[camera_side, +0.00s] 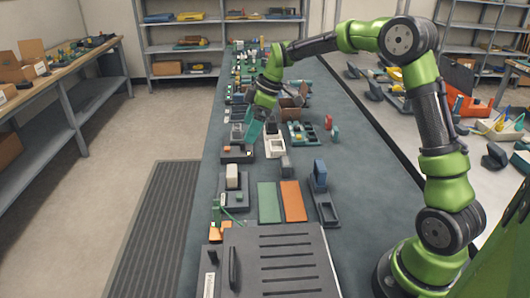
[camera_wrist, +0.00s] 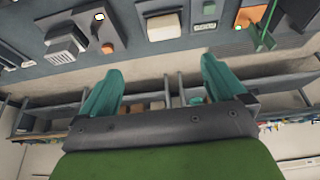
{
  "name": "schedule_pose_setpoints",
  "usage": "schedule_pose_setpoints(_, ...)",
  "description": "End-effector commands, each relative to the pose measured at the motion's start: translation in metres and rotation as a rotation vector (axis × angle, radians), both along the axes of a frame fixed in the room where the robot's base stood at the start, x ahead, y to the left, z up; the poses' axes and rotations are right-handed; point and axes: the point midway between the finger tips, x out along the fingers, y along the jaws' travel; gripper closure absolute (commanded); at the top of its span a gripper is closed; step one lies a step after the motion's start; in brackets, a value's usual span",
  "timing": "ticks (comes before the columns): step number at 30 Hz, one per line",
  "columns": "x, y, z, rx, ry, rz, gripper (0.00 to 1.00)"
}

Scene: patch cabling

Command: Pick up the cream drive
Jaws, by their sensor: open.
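A white frame (camera_side: 275,146) and a dark tray with an orange piece (camera_side: 236,153) lie near my gripper. Green (camera_side: 268,202) and orange (camera_side: 293,201) plates lie right of the cream block. A blue block (camera_side: 320,175) stands in another holder. A slotted grey case (camera_side: 280,262) fills the bench front.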

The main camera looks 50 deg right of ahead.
Motion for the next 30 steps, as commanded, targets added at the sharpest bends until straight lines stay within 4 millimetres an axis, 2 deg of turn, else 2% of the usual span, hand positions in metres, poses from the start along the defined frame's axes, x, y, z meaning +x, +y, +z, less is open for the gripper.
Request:
schedule_pose_setpoints(1,0.002,0.004,-0.012,0.002,0.006,0.002,0.02)
schedule_pose_setpoints(6,0.012,0.015,-0.048,0.002,0.006,0.001,0.02)
schedule_pose_setpoints(12,0.022,0.025,-0.08,0.002,0.005,-0.001,0.02)
schedule_pose_setpoints(20,0.026,0.031,-0.098,0.001,0.003,-0.002,0.02)
schedule_pose_setpoints(27,0.031,0.044,-0.13,0.002,0.004,-0.003,0.02)
schedule_pose_setpoints(30,0.034,0.046,-0.138,0.001,0.002,-0.003,0.02)
